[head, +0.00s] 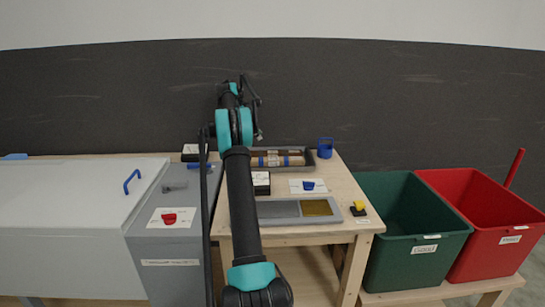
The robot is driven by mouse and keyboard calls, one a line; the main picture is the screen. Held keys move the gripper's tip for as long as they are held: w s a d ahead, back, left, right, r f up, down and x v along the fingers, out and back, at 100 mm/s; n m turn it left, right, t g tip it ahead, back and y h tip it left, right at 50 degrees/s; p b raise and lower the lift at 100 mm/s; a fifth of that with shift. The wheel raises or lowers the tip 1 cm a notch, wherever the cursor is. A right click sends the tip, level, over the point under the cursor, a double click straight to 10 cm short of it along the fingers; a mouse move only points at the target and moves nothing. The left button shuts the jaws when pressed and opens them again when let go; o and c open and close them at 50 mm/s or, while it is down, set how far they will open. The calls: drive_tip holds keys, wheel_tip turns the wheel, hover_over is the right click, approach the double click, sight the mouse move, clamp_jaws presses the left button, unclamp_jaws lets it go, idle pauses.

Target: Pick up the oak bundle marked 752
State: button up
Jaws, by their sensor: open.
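Light brown wooden pieces with blue bands (278,161) lie in a dark tray (312,165) towards the back of the wooden table. They look like bundles. No number such as 752 can be read at this size, so I cannot tell which is the marked one. My gripper (257,118) is small and dark against the black wall, above and slightly left of the tray in the picture. It is open, with nothing seen in it. My arm hides part of the table and possibly the tray's left end.
A grey two-part tray (280,211) lies at the table's front, with a yellow-and-black item (358,208) beside it. A blue holder (325,148) stands at the back right. Green (410,235) and red (490,220) bins stand right; a grey cabinet (170,240) stands left.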

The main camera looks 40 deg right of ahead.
sight(271, 152)
drive_tip(key=x, duration=1.2)
drive_tip(key=shift+s+f, duration=0.1)
drive_tip(key=shift+f, duration=0.2)
drive_tip(key=shift+c, duration=0.5)
clamp_jaws()
drive_tip(key=shift+r, duration=0.1)
